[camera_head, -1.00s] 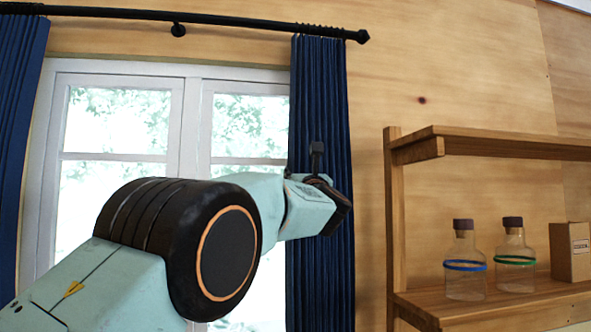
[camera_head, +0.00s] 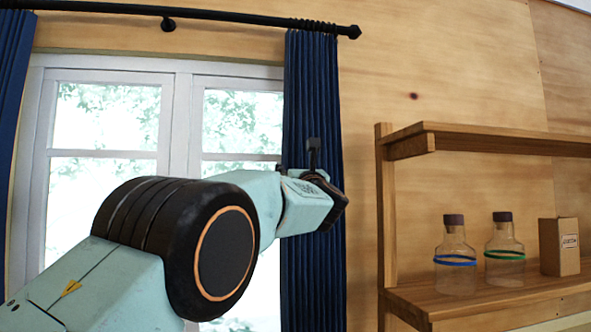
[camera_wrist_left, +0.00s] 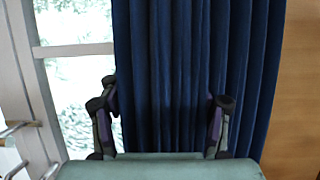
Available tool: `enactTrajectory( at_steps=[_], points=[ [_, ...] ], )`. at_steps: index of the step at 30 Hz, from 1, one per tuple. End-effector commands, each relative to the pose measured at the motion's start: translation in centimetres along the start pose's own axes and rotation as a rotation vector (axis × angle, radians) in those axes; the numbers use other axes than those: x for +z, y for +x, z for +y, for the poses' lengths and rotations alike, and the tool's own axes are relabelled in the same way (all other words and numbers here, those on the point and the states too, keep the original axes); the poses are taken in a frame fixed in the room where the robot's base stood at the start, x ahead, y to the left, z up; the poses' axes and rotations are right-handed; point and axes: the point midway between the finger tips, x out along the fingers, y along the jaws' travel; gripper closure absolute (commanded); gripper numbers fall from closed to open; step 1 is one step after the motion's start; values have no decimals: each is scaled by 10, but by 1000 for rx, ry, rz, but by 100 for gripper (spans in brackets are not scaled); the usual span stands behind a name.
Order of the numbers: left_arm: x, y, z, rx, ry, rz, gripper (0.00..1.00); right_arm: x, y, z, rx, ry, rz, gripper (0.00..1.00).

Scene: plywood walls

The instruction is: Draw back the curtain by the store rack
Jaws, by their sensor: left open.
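The dark blue curtain by the store rack (camera_head: 313,90) hangs bunched in folds at the right side of the window, from a black rod (camera_head: 200,14). My left gripper (camera_head: 328,190) is in front of this curtain in the head view, partly hidden by its own wrist. In the left wrist view the left gripper (camera_wrist_left: 160,120) is open, its two fingers apart with the curtain's folds (camera_wrist_left: 185,60) behind and between them. I cannot tell whether the fingers touch the cloth. The store rack (camera_head: 386,220) is wooden and stands to the right of the curtain. My right gripper is not in view.
A second blue curtain (camera_head: 12,80) hangs at the far left of the white-framed window (camera_head: 180,110). Two corked bottles, one with a blue band (camera_head: 455,262) and one with a green band (camera_head: 505,254), and a small box (camera_head: 558,247) stand on the rack's lower shelf.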

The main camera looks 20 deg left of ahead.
Motion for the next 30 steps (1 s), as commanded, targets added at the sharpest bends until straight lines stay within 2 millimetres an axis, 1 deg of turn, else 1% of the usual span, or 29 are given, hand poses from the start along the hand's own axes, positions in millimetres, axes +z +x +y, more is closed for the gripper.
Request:
enactTrajectory(
  at_steps=[5, 8, 14, 24, 30],
  points=[
    [0, -1, 0, 0, 0, 1, 36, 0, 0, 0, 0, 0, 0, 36],
    [1, -5, 0, 0, 1, 1, 36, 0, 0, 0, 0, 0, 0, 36],
    [1, -23, -1, -1, 3, 0, 36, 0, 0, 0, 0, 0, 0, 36],
    [0, -62, -4, -3, 3, 0, 36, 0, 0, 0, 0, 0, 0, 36],
    [0, -74, -4, -1, 2, 0, 36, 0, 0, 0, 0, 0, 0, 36]
  ],
)
